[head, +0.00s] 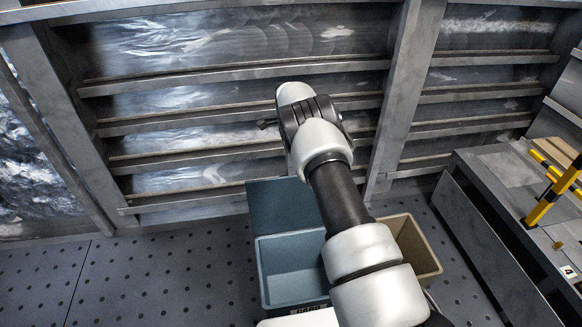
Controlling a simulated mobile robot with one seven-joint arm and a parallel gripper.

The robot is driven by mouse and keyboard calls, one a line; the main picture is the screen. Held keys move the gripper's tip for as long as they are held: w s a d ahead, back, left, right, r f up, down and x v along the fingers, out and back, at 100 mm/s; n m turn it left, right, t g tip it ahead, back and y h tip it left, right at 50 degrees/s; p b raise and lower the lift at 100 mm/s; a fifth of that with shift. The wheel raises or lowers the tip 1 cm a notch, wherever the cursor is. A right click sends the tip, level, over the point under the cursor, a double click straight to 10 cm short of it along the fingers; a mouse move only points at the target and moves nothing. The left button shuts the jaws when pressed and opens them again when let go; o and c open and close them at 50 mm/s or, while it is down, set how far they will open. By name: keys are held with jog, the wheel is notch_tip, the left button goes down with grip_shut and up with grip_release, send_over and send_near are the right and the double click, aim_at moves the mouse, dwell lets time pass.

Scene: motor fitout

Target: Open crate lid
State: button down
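A blue-grey open-topped crate (262,275) stands on the floor at the lower middle of the head view, its pale inside showing. A darker teal panel (282,205), which looks like its lid, rises at the crate's back edge, swung up off the opening. My arm crosses in front of the crate's right side and part of the panel. My gripper (267,123) is mostly hidden at the far end of my arm, above the panel; only a small dark part shows at the left of the wrist. I cannot tell whether it touches anything.
A tan crate (428,258) stands right of the blue-grey one, partly behind my arm. Behind is a metal wall with ribs (230,75). At right is a grey bench (500,165) with a yellow frame (550,190). The perforated floor (170,275) at left is clear.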

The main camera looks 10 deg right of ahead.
aim_at(291, 180)
jog(key=shift+g, duration=0.5)
jog(key=s+f, duration=0.1)
jog(key=f, duration=0.1)
jog(key=s+f, duration=0.1)
jog(key=f, duration=0.1)
jog(key=shift+s+a, duration=0.2)
jog(key=shift+s, duration=0.1)
jog(key=c, duration=1.8)
grip_release()
jog(key=shift+c, duration=0.2)
jog(key=shift+w, duration=0.1)
jog(key=w+r+p, duration=0.2)
jog(key=r+p, duration=0.1)
jog(key=r, duration=0.7)
jog(key=w+r+t+p, duration=0.1)
jog(key=w+r+p, duration=0.1)
jog(key=r, duration=0.9)
jog(key=shift+w+d+p, duration=0.15)
jog(key=shift+w+p, duration=0.05)
jog(key=shift+p, duration=0.3)
jog(key=shift+r, duration=0.15)
